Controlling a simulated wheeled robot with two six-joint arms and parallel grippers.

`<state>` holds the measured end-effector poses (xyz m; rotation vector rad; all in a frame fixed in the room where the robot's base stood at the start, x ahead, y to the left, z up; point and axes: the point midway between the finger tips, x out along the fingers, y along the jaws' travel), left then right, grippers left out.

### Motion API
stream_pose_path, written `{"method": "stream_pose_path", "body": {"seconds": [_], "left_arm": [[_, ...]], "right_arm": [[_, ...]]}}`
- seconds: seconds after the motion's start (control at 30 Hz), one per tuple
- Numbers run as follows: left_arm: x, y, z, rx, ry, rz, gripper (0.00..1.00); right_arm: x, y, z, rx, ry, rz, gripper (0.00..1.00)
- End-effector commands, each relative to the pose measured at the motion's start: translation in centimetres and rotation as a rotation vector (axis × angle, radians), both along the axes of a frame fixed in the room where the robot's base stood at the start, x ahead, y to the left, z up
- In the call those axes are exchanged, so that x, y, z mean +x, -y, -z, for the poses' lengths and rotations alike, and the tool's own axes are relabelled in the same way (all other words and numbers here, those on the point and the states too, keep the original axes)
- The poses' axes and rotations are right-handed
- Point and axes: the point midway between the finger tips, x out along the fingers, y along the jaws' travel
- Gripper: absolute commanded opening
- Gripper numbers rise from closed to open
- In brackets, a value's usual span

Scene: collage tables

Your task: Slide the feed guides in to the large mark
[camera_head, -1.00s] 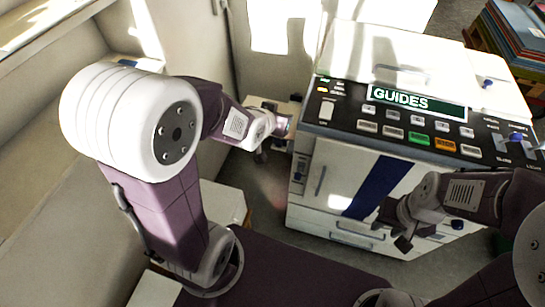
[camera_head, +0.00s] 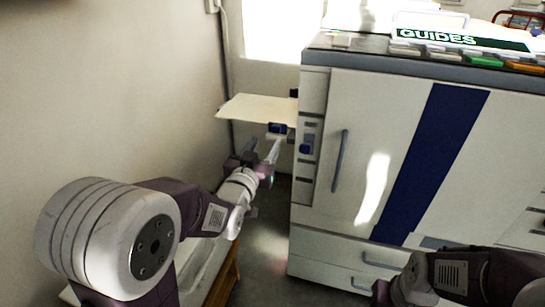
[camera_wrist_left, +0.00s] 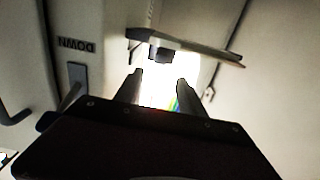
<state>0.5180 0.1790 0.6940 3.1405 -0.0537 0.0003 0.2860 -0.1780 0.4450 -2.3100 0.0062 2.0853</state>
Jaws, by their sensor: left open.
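The feed tray (camera_head: 250,109) is a pale flat shelf sticking out from the machine's left side. A dark blue block (camera_head: 277,128), apparently the near feed guide, sits at its front edge. Another small dark piece (camera_head: 294,93) shows at the back beside the machine. My left gripper (camera_head: 262,152) is just below and in front of the near block, apart from it. In the left wrist view its open fingers (camera_wrist_left: 158,86) have nothing between them, and a dark block (camera_wrist_left: 161,54) is beyond them at the tray edge. No size mark is readable. My right gripper (camera_head: 380,292) is small and dark at the bottom.
The white machine (camera_head: 350,150) with a blue stripe stands right of the tray, its top panel reading GUIDES (camera_head: 436,37). A DOWN label (camera_wrist_left: 77,45) shows in the left wrist view. The wall (camera_head: 120,80) is at left. Open floor (camera_head: 265,225) lies below the tray.

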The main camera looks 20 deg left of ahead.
Motion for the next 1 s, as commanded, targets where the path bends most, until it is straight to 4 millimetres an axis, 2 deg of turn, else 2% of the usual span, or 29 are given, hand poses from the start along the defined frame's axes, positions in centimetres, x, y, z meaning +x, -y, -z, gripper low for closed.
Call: {"method": "stream_pose_path", "body": {"seconds": [0.03, 0.23, 0.33, 0.5, 0.63, 0.8, 1.0], "left_arm": [[0.0, 0.0, 0.4, 0.0, 0.0, 0.0, 0.47], [0.8, 0.0, 0.1, 0.0, -0.001, 0.0, 0.47], [2.6, 0.1, 0.2, 0.0, -0.001, 0.0, 0.47], [6.3, 0.2, 0.5, 0.0, 0.001, 0.0, 0.47], [8.1, 0.3, 0.4, 0.0, 0.001, 0.0, 0.47], [9.1, 0.3, 0.2, 0.0, -0.001, 0.0, 0.47], [9.1, 0.3, 0.1, 0.0, -0.001, 0.0, 0.47]], "right_arm": [[0.0, 0.0, 0.4, 0.0, 0.001, 0.0, 0.36], [0.0, 0.0, 0.1, 0.0, 0.001, 0.0, 0.36], [0.0, 0.0, 0.2, 0.0, 0.001, 0.0, 0.36], [0.0, 0.0, 2.0, 0.0, 0.0, 0.0, 0.36], [0.0, 0.0, 2.6, 0.0, 0.0, 0.0, 0.36], [0.0, 0.0, 2.8, 0.0, 0.0, 0.0, 0.36], [0.0, 0.0, 2.7, 0.0, 0.0, 0.0, 0.36]]}}
